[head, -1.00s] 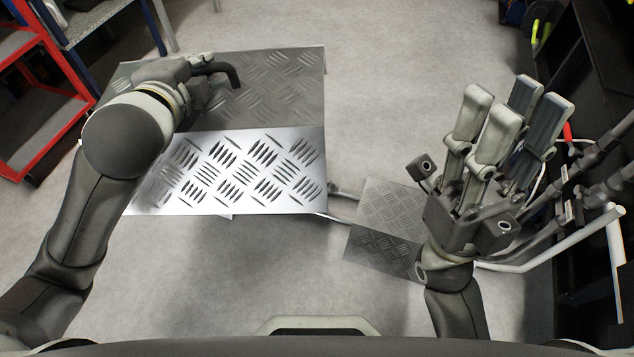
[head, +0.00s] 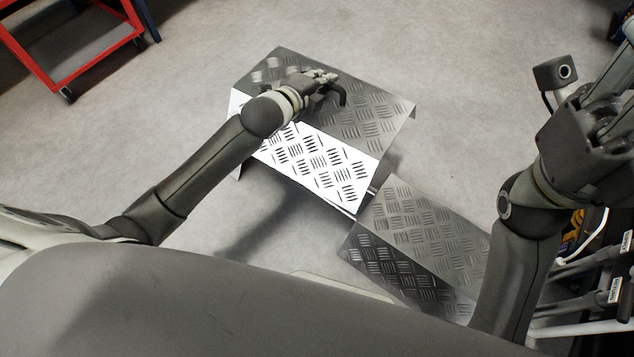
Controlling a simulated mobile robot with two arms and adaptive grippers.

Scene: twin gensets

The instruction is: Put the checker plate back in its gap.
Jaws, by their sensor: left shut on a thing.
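A bent grey checker plate (head: 372,112) shows in the middle of the head view, with a dull upper face and a bright front face. My left gripper (head: 328,88) is over its upper face, shut on a dark, hooked handle (head: 340,94). The fingers hide part of the grip. A second bent checker plate (head: 425,235) is at lower right, partly behind my right arm.
A red shelf cart (head: 75,50) on casters stands at upper left. Pale pipes and dark hoses (head: 585,270) stand at lower right, close to my right arm. The grey floor (head: 470,90) is clear at the top.

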